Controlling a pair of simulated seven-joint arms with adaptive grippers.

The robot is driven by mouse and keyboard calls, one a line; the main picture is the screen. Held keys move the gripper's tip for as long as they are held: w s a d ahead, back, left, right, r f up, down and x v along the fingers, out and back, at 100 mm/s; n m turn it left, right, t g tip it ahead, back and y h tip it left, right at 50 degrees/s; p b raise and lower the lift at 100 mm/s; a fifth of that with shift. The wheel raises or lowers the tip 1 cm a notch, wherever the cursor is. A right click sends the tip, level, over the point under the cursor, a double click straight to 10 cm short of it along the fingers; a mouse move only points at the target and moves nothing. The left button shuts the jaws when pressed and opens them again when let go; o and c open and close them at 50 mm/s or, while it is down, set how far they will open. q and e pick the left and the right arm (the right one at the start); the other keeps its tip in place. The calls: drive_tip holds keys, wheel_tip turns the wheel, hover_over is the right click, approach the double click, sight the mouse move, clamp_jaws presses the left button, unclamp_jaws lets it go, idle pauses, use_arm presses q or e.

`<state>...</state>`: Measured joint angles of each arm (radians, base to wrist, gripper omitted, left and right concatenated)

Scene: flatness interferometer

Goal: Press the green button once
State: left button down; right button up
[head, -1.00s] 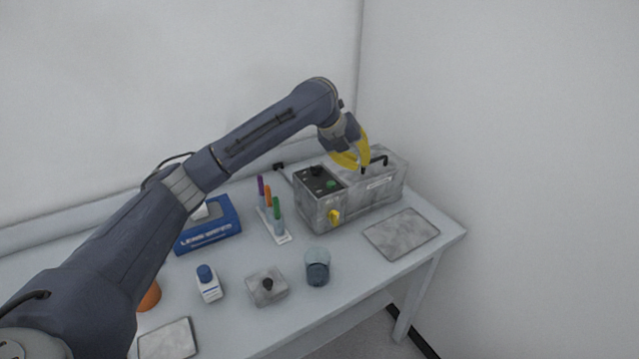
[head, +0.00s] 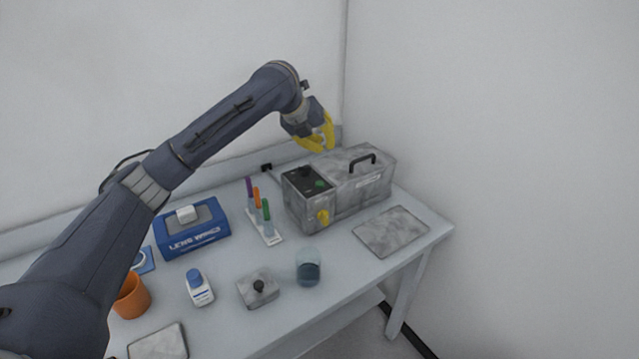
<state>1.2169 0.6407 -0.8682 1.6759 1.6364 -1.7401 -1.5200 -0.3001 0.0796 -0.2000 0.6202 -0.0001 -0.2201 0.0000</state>
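The interferometer (head: 357,190) is a grey mottled box at the back right of the table. Its black control panel (head: 305,180) is at its left end and bears the green button (head: 320,184). A black knob (head: 306,172) is beside the button, and a yellow knob (head: 322,217) is on the front face. My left gripper (head: 322,146) has yellow fingers and hangs above and behind the panel, apart from the box. Its fingers look spread, with nothing seen between them. My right gripper is out of view.
A rack of colored pens (head: 266,222) stands left of the box, near a blue lens wipes box (head: 192,228). A glass beaker (head: 308,267), lidded grey block (head: 258,289), white bottle (head: 200,288) and orange cup (head: 131,297) stand in front. A flat grey plate (head: 391,232) lies right.

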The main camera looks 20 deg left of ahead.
use_arm(q)
approach(329, 179)
drive_tip(key=shift+w+r+x, duration=0.15)
drive_tip(key=shift+w+x, duration=0.05)
drive_tip(key=shift+x, duration=1)
drive_tip(key=shift+w+r+x, duration=0.15)
drive_tip(key=shift+x, duration=1.05)
drive_tip(key=shift+d+f, duration=0.15)
drive_tip(key=shift+d, duration=0.05)
drive_tip(key=shift+f, duration=0.3)
drive_tip(key=shift+f, duration=0.45)
idle(0.8)
drive_tip(key=shift+r, duration=0.9)
drive_tip(key=shift+r, duration=2.5)
